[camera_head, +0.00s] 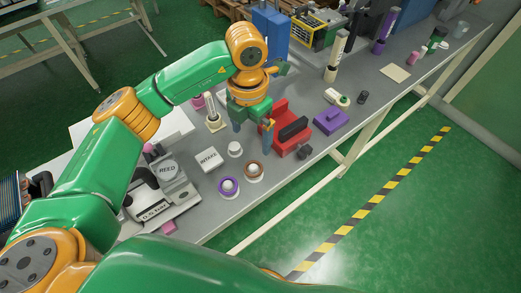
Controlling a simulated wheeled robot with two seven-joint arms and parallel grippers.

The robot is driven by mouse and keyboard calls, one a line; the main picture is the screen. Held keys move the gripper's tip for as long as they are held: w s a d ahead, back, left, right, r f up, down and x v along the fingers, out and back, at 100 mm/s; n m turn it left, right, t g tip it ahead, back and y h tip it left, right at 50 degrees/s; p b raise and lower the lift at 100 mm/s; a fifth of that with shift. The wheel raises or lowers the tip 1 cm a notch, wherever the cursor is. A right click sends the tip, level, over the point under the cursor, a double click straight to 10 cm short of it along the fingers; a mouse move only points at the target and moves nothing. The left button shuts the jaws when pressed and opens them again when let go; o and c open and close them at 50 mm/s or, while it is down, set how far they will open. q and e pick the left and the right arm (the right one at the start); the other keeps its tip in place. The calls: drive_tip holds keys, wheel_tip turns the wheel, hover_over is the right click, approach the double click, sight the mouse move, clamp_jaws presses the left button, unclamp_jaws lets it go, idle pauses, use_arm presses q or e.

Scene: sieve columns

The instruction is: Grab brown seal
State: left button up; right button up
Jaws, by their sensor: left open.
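The brown seal (254,169) is a brown ring on a small white round piece, lying on the grey workbench (222,215) near its front edge. My left gripper (252,135) points down, open and empty, above the bench. In the picture it is above and behind the brown seal, apart from it, beside a red holder (281,127). My right gripper is not in view.
A purple ring piece (229,187) lies left of the brown seal. A white round piece (235,149) and a labelled white box (207,160) are close by. A purple block (331,120) sits to the right. A scale-like device (160,200) stands at left.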

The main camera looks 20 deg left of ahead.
sight(253, 166)
use_arm(q)
wheel_tip(253, 166, down, 7)
drive_tip(key=b, duration=0.6)
drive_tip(key=shift+f, duration=0.25)
wheel_tip(253, 166, down, 6)
drive_tip(key=shift+f+p, duration=0.1)
drive_tip(key=shift+p, duration=0.95)
drive_tip(key=shift+f, duration=0.25)
drive_tip(key=c, duration=1.3)
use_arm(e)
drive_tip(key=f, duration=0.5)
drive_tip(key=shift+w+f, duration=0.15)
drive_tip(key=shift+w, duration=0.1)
